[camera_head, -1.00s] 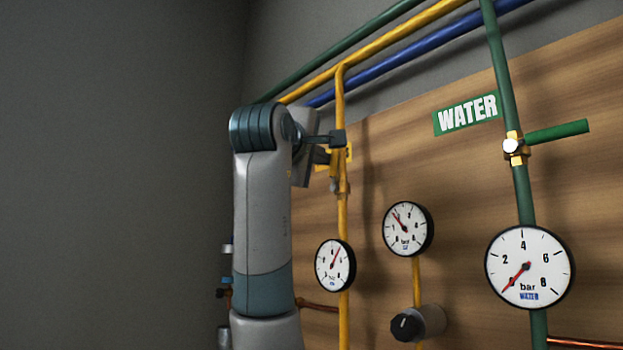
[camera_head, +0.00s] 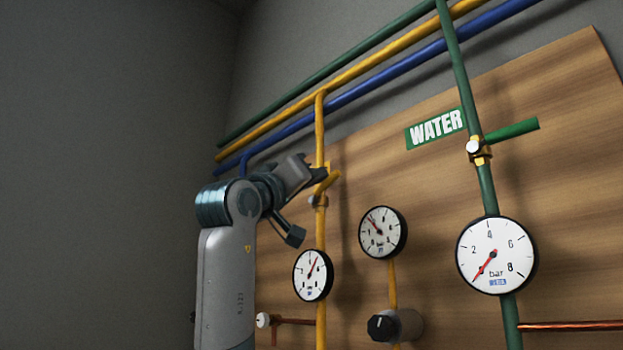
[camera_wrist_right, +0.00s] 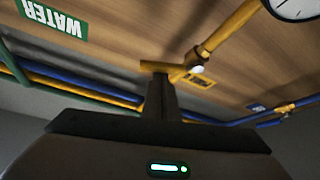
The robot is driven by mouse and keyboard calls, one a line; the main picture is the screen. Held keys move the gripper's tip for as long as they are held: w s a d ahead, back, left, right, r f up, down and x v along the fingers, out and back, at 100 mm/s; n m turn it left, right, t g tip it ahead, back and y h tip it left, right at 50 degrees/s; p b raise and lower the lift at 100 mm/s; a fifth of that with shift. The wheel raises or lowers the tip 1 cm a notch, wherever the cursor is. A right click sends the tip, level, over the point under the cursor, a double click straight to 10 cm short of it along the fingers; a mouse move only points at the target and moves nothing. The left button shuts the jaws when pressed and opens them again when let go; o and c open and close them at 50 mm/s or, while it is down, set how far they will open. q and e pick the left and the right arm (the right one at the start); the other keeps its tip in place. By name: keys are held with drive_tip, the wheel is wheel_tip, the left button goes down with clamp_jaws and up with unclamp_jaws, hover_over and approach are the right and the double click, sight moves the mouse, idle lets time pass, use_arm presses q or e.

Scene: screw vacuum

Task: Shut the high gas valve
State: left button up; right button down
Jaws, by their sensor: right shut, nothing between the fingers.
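In the right wrist view, which is upside down, the lever (camera_wrist_right: 158,66) lies across the pipe's line. My right gripper (camera_head: 319,173) is at the valve, close to the lever. In the wrist view its closed fingers (camera_wrist_right: 160,80) end at the lever; whether they touch it is unclear. Nothing is between them. My left gripper is not in view.
A green water valve (camera_head: 480,150) and a large water gauge (camera_head: 496,256) are at right. Two smaller gauges (camera_head: 313,275) (camera_head: 382,232) and a black knob (camera_head: 381,327) are below the gas valve. Green, yellow and blue pipes run above the wooden board (camera_head: 560,110). The left side is clear.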

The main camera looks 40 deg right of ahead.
drive_tip(key=shift+s+f+m+g+h+b, duration=0.2)
drive_tip(key=shift+f+m+g+b, duration=0.15)
drive_tip(key=shift+f+m, duration=0.3)
drive_tip(key=shift+s+f+m+g+h+b, duration=0.2)
drive_tip(key=shift+f+m+g, duration=0.25)
drive_tip(key=shift+m, duration=0.3)
drive_tip(key=shift+f, duration=0.1)
